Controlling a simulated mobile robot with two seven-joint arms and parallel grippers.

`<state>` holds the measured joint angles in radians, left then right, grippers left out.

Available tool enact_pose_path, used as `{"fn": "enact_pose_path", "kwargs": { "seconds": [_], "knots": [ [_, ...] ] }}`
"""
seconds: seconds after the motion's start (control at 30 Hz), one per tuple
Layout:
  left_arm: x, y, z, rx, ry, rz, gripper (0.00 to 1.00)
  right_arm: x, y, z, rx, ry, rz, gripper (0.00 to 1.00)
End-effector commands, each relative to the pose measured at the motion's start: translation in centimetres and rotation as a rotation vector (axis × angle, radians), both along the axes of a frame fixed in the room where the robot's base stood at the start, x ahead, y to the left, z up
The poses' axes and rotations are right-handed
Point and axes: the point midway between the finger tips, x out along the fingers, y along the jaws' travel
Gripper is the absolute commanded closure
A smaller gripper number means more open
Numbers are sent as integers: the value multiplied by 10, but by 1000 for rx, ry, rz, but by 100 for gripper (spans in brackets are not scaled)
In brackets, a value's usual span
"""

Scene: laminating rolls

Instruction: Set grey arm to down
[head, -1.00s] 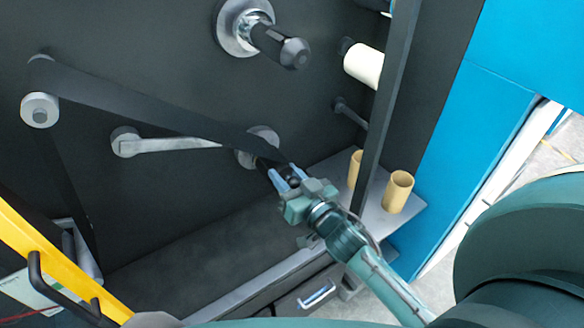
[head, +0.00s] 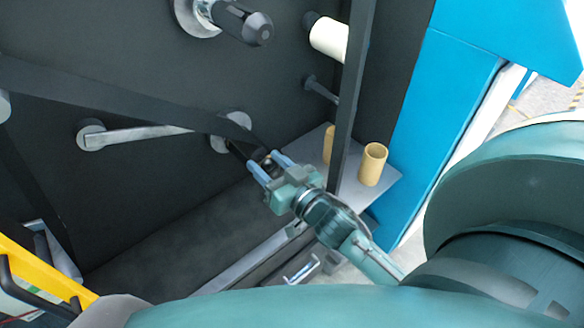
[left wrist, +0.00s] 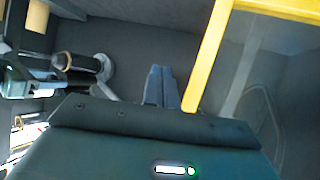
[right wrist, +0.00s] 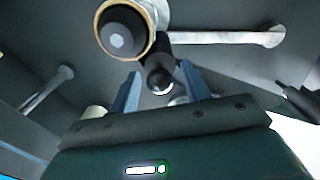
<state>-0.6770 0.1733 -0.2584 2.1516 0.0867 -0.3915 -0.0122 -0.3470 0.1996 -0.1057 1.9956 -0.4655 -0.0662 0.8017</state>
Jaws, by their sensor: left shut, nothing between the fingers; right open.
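The grey arm (head: 145,135) is a flat bar on the dark panel, lying nearly level in the head view between two round grey ends. A black handle or spindle sticks out near its right end, partly hidden by a dark web. My right gripper (head: 266,165) is open at that black part. In the right wrist view, the black rounded end (right wrist: 160,80) shows between my spread fingers, and a grey bar (right wrist: 225,37) runs behind it. Contact cannot be told. My left gripper (left wrist: 162,88) is shut and empty, before a dark surface.
A dark web (head: 110,95) crosses the panel. A black spindle (head: 240,22) and a white roll (head: 328,38) are above. A dark upright post (head: 352,90) and a cardboard core (head: 373,165) stand right of my right gripper. A yellow bar (left wrist: 207,55) is close beside my left gripper.

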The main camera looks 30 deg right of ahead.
Motion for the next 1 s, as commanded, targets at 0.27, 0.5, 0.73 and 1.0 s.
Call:
{"fn": "enact_pose_path", "kwargs": {
  "seconds": [0.27,0.5,0.73,1.0],
  "knots": [
    [-1,-1,-6,-7,4,0,100,-62,-8,-2,2,4,0,53],
    [0,-2,-4,-16,-1,1,100,-94,-13,-1,2,1,-1,53],
    [0,-2,-2,-19,-4,1,100,-101,-14,0,2,-1,0,53],
    [0,-2,-3,-19,-3,1,100,-101,-14,0,2,-1,0,53]
  ]
}}
